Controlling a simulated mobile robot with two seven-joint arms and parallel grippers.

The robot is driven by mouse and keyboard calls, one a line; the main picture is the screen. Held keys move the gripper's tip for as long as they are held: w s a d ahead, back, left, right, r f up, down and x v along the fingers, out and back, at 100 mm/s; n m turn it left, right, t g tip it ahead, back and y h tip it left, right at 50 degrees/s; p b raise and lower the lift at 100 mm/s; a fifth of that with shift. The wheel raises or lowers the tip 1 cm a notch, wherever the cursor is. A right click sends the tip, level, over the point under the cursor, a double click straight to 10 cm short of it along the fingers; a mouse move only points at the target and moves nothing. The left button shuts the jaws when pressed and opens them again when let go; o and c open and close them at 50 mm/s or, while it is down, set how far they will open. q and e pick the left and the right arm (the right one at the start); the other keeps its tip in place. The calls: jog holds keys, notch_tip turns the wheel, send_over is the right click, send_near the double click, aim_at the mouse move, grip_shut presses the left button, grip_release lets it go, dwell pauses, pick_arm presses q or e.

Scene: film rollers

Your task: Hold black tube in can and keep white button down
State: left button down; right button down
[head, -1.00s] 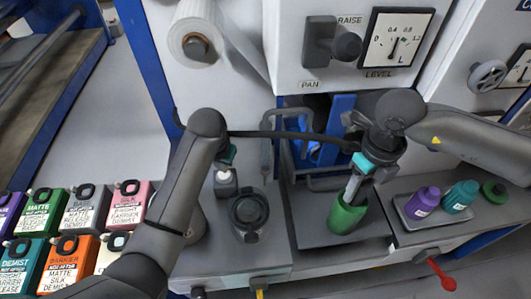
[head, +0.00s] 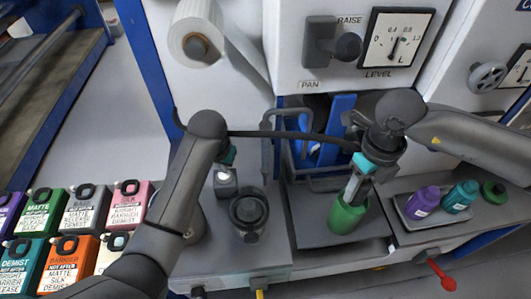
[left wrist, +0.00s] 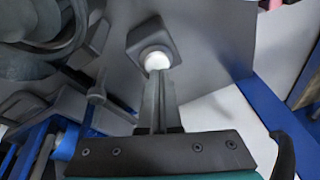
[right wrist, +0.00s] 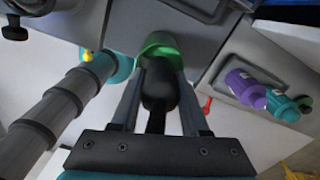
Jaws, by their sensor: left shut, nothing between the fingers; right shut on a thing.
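The green can (head: 347,214) stands on a grey tray, and it also shows in the right wrist view (right wrist: 160,42). My right gripper (head: 352,188) is shut on the black tube (right wrist: 159,88), whose lower end reaches into the can's mouth. The depth inside is hidden. The white button (left wrist: 156,61) sits on a small grey box (left wrist: 149,41); in the head view the button (head: 222,177) is below my left arm's end. My left gripper (left wrist: 157,76) is shut and empty, its fingertips overlapping the button's near edge. I cannot tell whether the button is pressed.
A black hose (head: 290,134) spans between my arms. Several labelled jugs (head: 84,207) stand at lower left.

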pick_arm(q)
jog(key=shift+f, duration=0.6)
dwell(1.3)
dwell(2.1)
jog(key=shift+r, duration=3.6)
jog(key=v, duration=0.7)
jog(key=shift+r, duration=0.25)
jog(key=shift+s, duration=0.1)
pick_arm(e)
jog(key=shift+c, duration=1.6)
grip_release()
